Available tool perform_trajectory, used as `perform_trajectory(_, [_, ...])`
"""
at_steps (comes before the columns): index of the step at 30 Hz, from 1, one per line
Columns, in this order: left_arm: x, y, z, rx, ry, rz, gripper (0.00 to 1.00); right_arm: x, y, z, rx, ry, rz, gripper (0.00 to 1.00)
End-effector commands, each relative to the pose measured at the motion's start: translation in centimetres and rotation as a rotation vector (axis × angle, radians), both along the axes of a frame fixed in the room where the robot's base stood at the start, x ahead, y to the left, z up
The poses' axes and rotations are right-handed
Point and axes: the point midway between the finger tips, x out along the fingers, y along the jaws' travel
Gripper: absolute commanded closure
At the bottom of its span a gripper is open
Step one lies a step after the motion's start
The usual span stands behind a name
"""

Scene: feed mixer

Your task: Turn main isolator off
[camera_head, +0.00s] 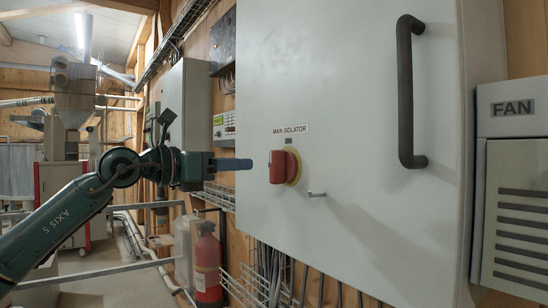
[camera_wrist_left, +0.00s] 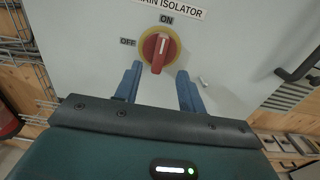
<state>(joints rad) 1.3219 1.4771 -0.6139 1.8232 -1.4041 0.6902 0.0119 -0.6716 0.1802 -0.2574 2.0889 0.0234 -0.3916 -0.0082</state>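The main isolator is a red knob (camera_head: 279,168) on a yellow round plate, on the light grey cabinet door (camera_head: 340,80) below a "MAIN ISOLATOR" label. In the left wrist view the red knob (camera_wrist_left: 158,52) stands nearly upright, its white mark towards the "ON" label (camera_wrist_left: 166,19). The "OFF" label (camera_wrist_left: 128,42) is to its left. My left gripper (camera_head: 238,164) points at the knob from the left, a short gap away. Its two blue fingers (camera_wrist_left: 158,84) are apart and empty, either side of the knob's lower end in the wrist picture. My right gripper is not in view.
A dark door handle (camera_head: 406,92) sticks out at the upper right of the door, and a small metal latch (camera_head: 317,194) is right of the knob. A "FAN" box (camera_head: 512,110) stands at far right. A red fire extinguisher (camera_head: 207,265) and wire trays are below left.

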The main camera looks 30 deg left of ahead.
Motion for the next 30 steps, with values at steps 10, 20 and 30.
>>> perform_trajectory(10, [6.6,-2.9,0.4,-0.002,0.000,-0.005,0.60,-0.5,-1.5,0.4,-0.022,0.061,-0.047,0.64])
perform_trajectory(20, [8.9,-3.7,0.1,-0.002,0.000,-0.002,0.60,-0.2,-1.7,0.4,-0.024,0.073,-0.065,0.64])
perform_trajectory(30, [8.9,-3.7,0.0,-0.001,-0.001,-0.002,0.69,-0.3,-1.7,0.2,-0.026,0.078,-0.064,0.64])
